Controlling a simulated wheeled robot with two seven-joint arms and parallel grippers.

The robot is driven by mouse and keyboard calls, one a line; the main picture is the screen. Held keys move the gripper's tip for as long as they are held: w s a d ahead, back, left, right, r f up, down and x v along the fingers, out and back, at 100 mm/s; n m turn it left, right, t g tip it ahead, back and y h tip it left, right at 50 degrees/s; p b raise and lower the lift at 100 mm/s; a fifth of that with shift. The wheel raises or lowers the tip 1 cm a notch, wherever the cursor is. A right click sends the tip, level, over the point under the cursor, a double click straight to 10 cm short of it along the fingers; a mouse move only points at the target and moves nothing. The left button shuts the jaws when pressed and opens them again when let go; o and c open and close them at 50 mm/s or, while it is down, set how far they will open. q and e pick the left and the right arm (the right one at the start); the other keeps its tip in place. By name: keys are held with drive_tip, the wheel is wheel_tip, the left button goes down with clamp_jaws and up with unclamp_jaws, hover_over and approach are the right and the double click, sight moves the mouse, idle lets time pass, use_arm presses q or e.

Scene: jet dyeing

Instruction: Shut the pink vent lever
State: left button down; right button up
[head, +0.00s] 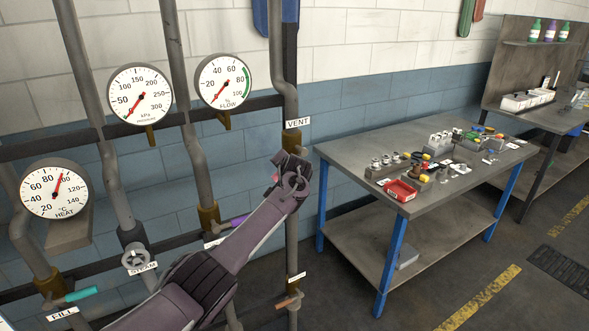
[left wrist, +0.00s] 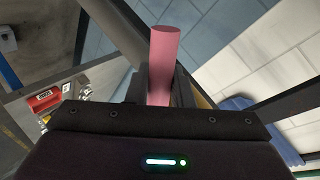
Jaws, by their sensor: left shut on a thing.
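The pink vent lever (left wrist: 164,50) sticks up from between my left gripper's dark fingers in the left wrist view. In the head view only a small pink bit (head: 275,178) shows beside the gripper; the rest is hidden. My left gripper (head: 287,164) is shut on the lever, just in front of the vent pipe and below the brass valve body (head: 292,141). The VENT label (head: 298,122) is on the pipe above. I cannot tell the lever's exact angle to the pipe. My right gripper is not in view.
Left of my arm are pipes with a purple lever (head: 238,220), a teal lever (head: 81,294), a STEAM handwheel (head: 136,259) and gauges. An orange-brown lever (head: 287,302) is lower on the vent pipe. A cluttered table (head: 345,150) stands right; the floor in front is clear.

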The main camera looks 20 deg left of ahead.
use_arm(q)
drive_tip(key=shift+s+a+r+m+g, duration=0.2)
drive_tip(key=shift+r+m+g, duration=0.4)
drive_tip(key=shift+r, duration=0.05)
drive_tip(key=shift+r+y, duration=0.25)
drive_tip(key=shift+y, duration=0.05)
drive_tip(key=shift+s+a+r+m+g+y+b, duration=0.15)
drive_tip(key=shift+r+m+g+y+b, duration=0.15)
drive_tip(key=shift+m+g+b, duration=0.35)
drive_tip(key=shift+s+r+m+g+y+b, duration=0.1)
drive_tip(key=shift+r+m+g+y+b, duration=0.35)
drive_tip(key=shift+b, duration=0.4)
drive_tip(key=shift+r+b, duration=0.4)
drive_tip(key=shift+b, duration=0.05)
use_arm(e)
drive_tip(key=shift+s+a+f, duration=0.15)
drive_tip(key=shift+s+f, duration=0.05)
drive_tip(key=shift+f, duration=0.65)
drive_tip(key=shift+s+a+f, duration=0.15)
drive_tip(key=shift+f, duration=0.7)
use_arm(q)
drive_tip(key=c, duration=1.4)
unclamp_jaws()
drive_tip(key=shift+o, duration=0.4)
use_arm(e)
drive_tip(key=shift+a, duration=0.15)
